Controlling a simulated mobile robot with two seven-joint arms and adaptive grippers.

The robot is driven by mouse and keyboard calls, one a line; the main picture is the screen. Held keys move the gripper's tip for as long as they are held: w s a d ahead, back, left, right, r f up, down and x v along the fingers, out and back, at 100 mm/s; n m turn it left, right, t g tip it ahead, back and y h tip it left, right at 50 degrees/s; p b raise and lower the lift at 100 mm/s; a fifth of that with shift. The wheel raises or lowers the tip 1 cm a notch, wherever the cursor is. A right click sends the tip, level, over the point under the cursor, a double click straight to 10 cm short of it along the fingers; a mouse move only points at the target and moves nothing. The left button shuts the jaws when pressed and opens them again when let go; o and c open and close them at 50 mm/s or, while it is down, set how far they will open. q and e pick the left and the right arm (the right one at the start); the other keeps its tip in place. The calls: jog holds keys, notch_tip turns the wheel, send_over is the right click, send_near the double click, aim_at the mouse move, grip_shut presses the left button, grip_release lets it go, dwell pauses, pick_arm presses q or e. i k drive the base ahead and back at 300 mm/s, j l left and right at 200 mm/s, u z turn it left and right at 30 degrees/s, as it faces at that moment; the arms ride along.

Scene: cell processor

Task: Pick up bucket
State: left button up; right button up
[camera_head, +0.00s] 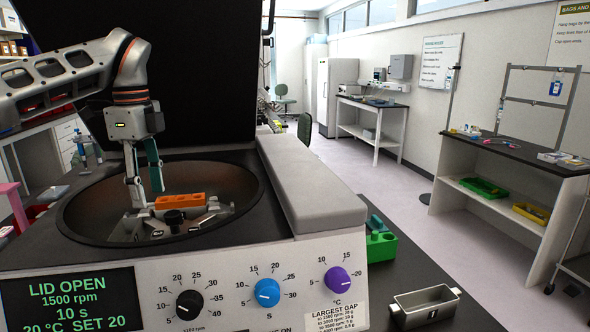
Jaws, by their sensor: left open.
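A centrifuge with its lid open fills the front left. Its round dark bowl (243,180) holds a metal rotor (205,222) and an orange block (181,201) with holes in its top. A grey metal bucket (428,315) marked 1 stands upright on the bench at the lower right, outside the bowl, and looks empty. My left gripper (147,196) reaches down into the bowl, its fingers apart, beside the orange block's left end. The fingers partly hide what lies at the rotor's left side. I cannot tell whether they touch anything. My right gripper is not in view.
The raised black lid (190,70) stands behind my left arm. A padded grey ledge (310,190) runs along the bowl's right side. A green rack (381,246) sits on the bench beyond the control panel. Open floor (400,215) lies to the right, before a side table (510,150).

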aim_at(412, 310)
jog(key=k, duration=1.2)
